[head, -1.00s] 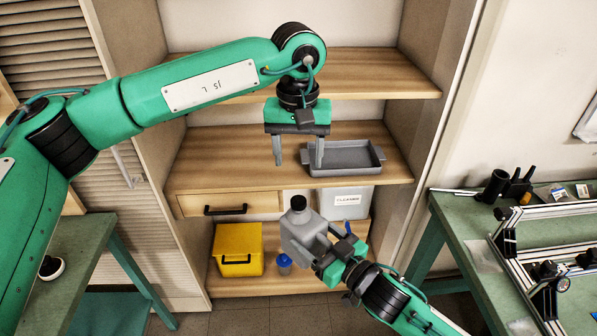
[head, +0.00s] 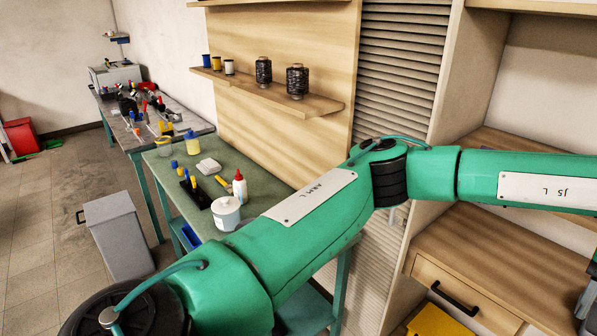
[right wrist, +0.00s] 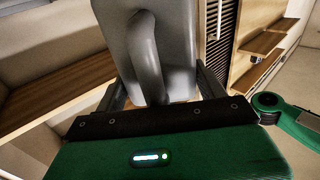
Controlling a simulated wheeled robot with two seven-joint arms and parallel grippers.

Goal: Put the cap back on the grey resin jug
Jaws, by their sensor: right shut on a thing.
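In the right wrist view the grey resin jug (right wrist: 178,40) stands large between the fingers of my right gripper (right wrist: 160,92). The gripper is shut on it, around its handle side. The jug's mouth is out of that view. At the right edge of the head view only a sliver of grey (head: 588,308) shows, perhaps the jug. My left arm crosses the head view, but its gripper is beyond the right edge. I cannot make out a loose cap.
A green bench (head: 208,168) holds a white tub (head: 226,214), a red-tipped bottle (head: 239,187) and small bottles. A grey bin (head: 118,238) stands on the floor. A wall shelf (head: 265,90) carries spools. The cupboard (head: 470,255) is at right.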

